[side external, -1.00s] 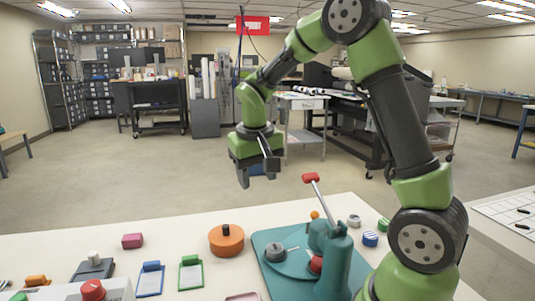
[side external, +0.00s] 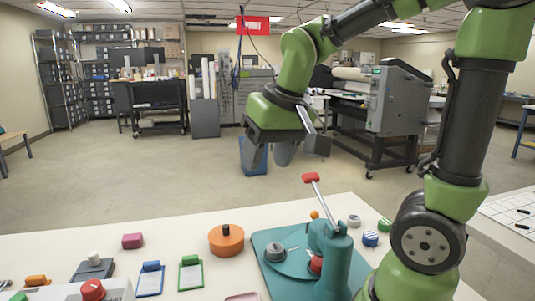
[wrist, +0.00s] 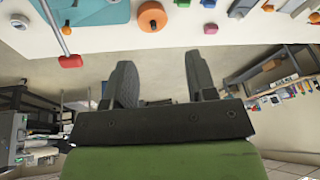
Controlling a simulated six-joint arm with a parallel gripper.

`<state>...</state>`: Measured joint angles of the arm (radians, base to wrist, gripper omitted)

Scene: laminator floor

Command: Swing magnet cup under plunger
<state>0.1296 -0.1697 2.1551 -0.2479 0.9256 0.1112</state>
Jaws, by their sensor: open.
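A teal press (side external: 336,262) stands on a teal base (side external: 268,284) on the white table, its lever with a red grip (side external: 311,177) tilted up. A grey cup with a small post (side external: 275,253) sits on the rounded plate left of the press column. A red round part (side external: 316,264) is beside the column, partly hidden by it. My gripper (side external: 269,157) is open and empty, in the air beyond the table's far edge. In the wrist view, my gripper (wrist: 160,72) has its fingers apart, and the lever's red grip (wrist: 70,61) is at upper left.
An orange disc with a black knob (side external: 226,240) sits left of the base. A pink block (side external: 132,241), a blue clipboard (side external: 150,280) and a green clipboard (side external: 191,273) lie farther left.

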